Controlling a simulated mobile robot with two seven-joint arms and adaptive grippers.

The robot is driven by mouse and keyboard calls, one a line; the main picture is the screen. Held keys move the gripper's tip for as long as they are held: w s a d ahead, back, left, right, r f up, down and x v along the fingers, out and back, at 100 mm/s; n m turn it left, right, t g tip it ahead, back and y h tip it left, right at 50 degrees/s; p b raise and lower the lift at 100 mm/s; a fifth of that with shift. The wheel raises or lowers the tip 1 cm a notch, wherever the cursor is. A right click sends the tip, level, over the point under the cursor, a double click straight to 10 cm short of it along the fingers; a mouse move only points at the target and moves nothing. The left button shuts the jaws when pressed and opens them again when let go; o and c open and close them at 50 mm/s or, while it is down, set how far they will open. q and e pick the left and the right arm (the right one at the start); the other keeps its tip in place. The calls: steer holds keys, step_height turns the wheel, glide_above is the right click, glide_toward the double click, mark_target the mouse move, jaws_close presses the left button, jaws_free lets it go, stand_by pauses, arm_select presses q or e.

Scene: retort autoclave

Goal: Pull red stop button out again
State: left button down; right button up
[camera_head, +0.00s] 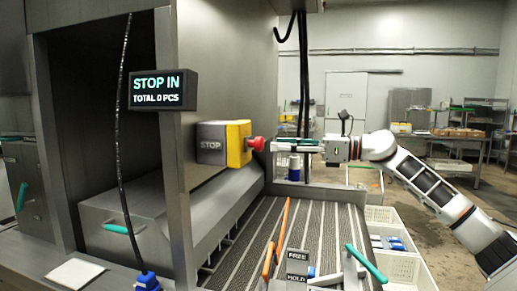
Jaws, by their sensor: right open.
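The red stop button (258,143) sticks out from the right face of a yellow box (239,144) with a grey side plate marked STOP (211,144). The box is fixed to the machine's steel post. My right gripper (272,146) comes in from the right, level with the button. Its fingers are open and point left at the button, with the tips close to its edge; I cannot tell whether they touch it. A black display (163,90) on the post reads STOP IN, TOTAL 0 PCS. My left gripper is not in view.
A ribbed conveyor bed (252,226) lies below my right gripper. White crates (405,262) stand to the right. A black cable hangs before the machine opening.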

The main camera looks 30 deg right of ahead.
mark_target(263, 142)
steer(key=x, duration=0.2)
steer(key=p+x, duration=0.1)
steer(key=x, duration=0.1)
steer(key=p+x, duration=0.1)
steer(key=x, duration=0.1)
steer(key=shift+s+a+r, duration=0.15)
steer(key=shift+r, duration=0.15)
steer(key=shift+w+a, duration=0.35)
steer(key=shift+w+f, duration=0.1)
steer(key=shift+f, duration=0.05)
